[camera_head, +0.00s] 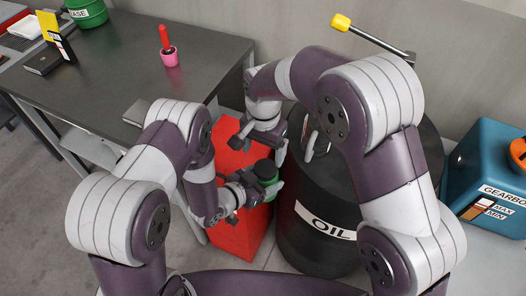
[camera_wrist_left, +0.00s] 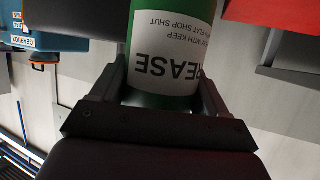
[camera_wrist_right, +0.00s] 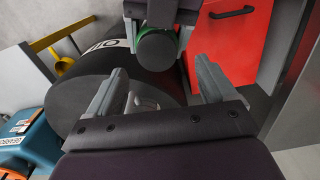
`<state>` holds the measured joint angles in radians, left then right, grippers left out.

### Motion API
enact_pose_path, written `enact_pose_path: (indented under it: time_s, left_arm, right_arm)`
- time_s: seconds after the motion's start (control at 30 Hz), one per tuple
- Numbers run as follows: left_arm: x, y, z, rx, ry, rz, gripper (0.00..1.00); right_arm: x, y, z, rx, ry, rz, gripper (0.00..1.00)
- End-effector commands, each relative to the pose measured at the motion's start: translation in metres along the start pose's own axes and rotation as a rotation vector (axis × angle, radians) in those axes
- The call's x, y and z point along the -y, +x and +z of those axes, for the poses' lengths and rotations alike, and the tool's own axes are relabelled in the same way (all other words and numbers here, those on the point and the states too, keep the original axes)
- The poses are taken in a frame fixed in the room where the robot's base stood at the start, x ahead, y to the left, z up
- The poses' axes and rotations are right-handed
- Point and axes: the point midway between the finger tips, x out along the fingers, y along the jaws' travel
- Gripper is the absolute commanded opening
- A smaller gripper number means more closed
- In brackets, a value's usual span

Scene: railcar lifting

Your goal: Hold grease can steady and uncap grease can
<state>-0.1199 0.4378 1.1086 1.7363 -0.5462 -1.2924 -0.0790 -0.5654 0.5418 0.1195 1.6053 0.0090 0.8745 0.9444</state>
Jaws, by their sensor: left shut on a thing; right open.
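The grease can (camera_wrist_left: 165,45) is green with a white label that reads upside down in the left wrist view. Its dark round cap (camera_wrist_right: 158,55) faces the right wrist camera, with a green edge around it; the cap also shows in the head view (camera_head: 266,168). My left gripper (camera_head: 262,191) is shut around the can's body and holds it in front of the red cabinet. My right gripper (camera_head: 260,147) is open and empty, above the cap and apart from it. In the right wrist view its two fingers (camera_wrist_right: 162,88) stand wide, with the cap beyond them.
The black oil drum (camera_head: 305,235) stands close on the right and the red cabinet (camera_head: 237,240) just behind the can. A grey table (camera_head: 110,80) at left carries another green can (camera_head: 88,14) and a pink pot (camera_head: 168,57). A blue gearbox container (camera_head: 485,150) stands far right.

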Motion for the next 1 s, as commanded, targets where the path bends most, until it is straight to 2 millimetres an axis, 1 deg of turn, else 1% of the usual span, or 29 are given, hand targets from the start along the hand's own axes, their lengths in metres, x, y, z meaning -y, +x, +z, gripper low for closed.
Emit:
enact_pose_path:
  time_s: [0.03,0.13,0.23,0.5,0.6,0.73,0.93,0.97,1.0]
  left_arm:
    - [0.0,0.0,-0.001,-0.002,0.0,-0.001,0.0]
    - [0.001,0.0,-0.001,-0.002,0.0,-0.001,0.0]
    - [0.001,0.0,-0.001,-0.002,0.0,-0.002,0.0]
    - [0.001,0.0,-0.001,-0.002,0.0,-0.002,0.0]
    - [0.001,0.0,-0.001,-0.002,0.0,-0.002,0.0]
    - [0.001,0.0,-0.001,-0.002,0.0,-0.002,0.0]
    - [0.001,0.0,-0.001,-0.002,0.0,-0.002,0.0]
    - [0.001,0.0,-0.001,-0.002,0.0,-0.002,0.0]
    - [0.001,0.0,-0.001,-0.002,0.0,-0.002,0.0]
  right_arm:
    - [-0.002,-0.007,-0.001,0.0,0.097,0.0,0.84]
    - [-0.004,-0.015,-0.002,0.002,0.267,0.003,0.84]
    - [-0.006,-0.01,-0.003,0.003,0.342,0.007,0.84]
    - [-0.006,0.041,-0.002,0.004,0.346,0.009,0.84]
    - [-0.006,0.053,-0.002,0.003,0.345,0.007,0.84]
    - [-0.006,0.06,-0.002,0.003,0.344,0.006,0.84]
    - [-0.006,0.061,-0.002,0.003,0.344,0.006,0.84]
    - [-0.006,0.061,-0.002,0.003,0.344,0.006,0.78]
    - [-0.006,0.061,-0.002,0.003,0.344,0.006,0.65]
